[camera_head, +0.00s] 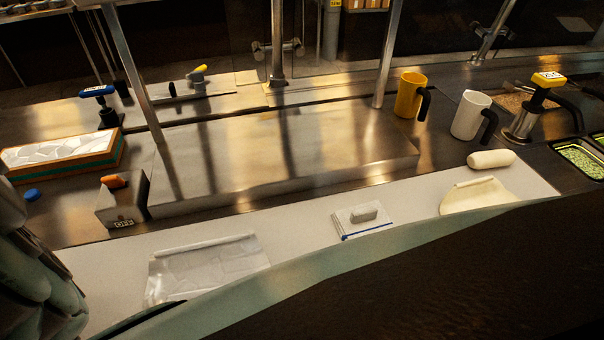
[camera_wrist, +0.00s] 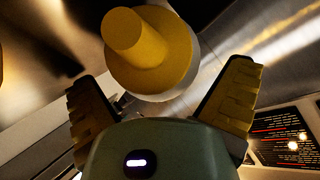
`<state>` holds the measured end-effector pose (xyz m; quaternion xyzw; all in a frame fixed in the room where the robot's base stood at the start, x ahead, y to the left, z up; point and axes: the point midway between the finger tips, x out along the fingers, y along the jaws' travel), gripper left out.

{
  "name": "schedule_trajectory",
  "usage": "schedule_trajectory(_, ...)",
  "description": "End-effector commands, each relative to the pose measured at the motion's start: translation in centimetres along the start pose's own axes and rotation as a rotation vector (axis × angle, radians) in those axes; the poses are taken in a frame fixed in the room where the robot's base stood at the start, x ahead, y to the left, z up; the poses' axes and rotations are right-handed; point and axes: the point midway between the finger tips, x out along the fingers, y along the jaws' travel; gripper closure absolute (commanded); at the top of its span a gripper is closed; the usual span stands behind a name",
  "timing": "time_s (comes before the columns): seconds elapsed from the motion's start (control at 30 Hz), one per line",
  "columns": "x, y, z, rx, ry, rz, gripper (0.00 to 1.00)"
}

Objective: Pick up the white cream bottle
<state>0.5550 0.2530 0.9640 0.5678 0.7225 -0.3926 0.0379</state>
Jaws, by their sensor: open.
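In the wrist view, a bottle-like thing with a yellow flanged cap and nozzle (camera_wrist: 145,45) stands ahead of my gripper (camera_wrist: 166,78). A strip of pale body shows under the cap's right edge; the rest is hidden, so this is likely the white cream bottle. My two fingers, with ridged yellow pads, are spread wide on either side, below the cap in the picture. The gripper is open and empty; I see no contact. In the head view I cannot make out this bottle or my fingers.
The head view shows a flat metal griddle (camera_head: 250,150), a yellow mug (camera_head: 410,94), a white mug (camera_head: 470,115), a pale roll (camera_head: 491,159) and a pump dispenser (camera_head: 530,112). A control box (camera_head: 122,204) stands left of the griddle. A dark panel (camera_wrist: 285,135) shows right in the wrist view.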

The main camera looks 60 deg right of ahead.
Motion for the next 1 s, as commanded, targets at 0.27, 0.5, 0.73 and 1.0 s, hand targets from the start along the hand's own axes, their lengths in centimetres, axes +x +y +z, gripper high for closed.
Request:
schedule_trajectory(0.27,-0.01,0.00,0.01,0.000,-0.001,-0.001,0.18)
schedule_trajectory(0.5,-0.03,0.00,0.01,0.000,-0.001,-0.001,0.43)
schedule_trajectory(0.73,-0.03,0.01,0.02,0.000,-0.001,0.000,0.66)
schedule_trajectory(1.0,-0.03,-0.01,-0.02,0.000,0.001,-0.001,0.82)
